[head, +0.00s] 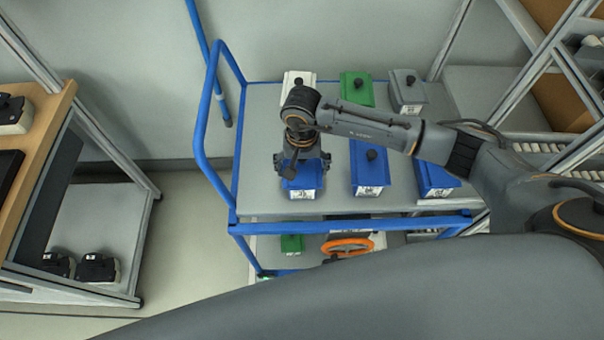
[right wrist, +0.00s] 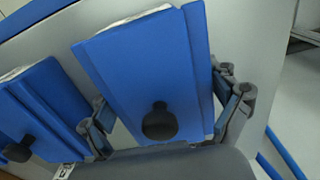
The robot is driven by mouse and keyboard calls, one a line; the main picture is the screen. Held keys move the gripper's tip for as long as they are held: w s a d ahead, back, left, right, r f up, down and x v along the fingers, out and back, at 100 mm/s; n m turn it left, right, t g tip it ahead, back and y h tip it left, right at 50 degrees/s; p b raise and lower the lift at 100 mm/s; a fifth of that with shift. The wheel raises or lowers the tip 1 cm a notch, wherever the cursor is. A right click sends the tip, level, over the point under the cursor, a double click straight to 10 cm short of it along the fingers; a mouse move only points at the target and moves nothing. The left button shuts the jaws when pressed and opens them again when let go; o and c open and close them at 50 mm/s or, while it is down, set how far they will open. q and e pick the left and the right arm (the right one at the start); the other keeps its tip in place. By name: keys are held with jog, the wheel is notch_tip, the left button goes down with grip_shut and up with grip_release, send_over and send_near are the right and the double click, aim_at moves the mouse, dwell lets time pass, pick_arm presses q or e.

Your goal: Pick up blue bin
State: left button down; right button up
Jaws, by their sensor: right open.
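Three blue bins with black knobs and white labels stand in the front row on the cart's top shelf: the left one (head: 303,186), the middle one (head: 368,172) and the right one (head: 434,180). My right gripper (head: 302,164) is directly over the left blue bin, pointing down, with its fingers open. In the right wrist view, the fingers (right wrist: 168,112) are on either side of this blue bin (right wrist: 150,75), near its knob end. I cannot tell whether they touch it. A second blue bin (right wrist: 42,105) is beside it. My left gripper is not in view.
A white bin (head: 298,80), a green bin (head: 357,88) and a grey bin (head: 407,90) stand behind. The cart has a blue rail (head: 203,130) at left. Its lower shelf holds a green bin (head: 292,244) and an orange ring (head: 347,246). Racks flank the cart.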

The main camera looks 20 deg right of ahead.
jog(key=shift+f, duration=0.1)
jog(key=c, duration=1.4)
jog(key=shift+o, duration=0.2)
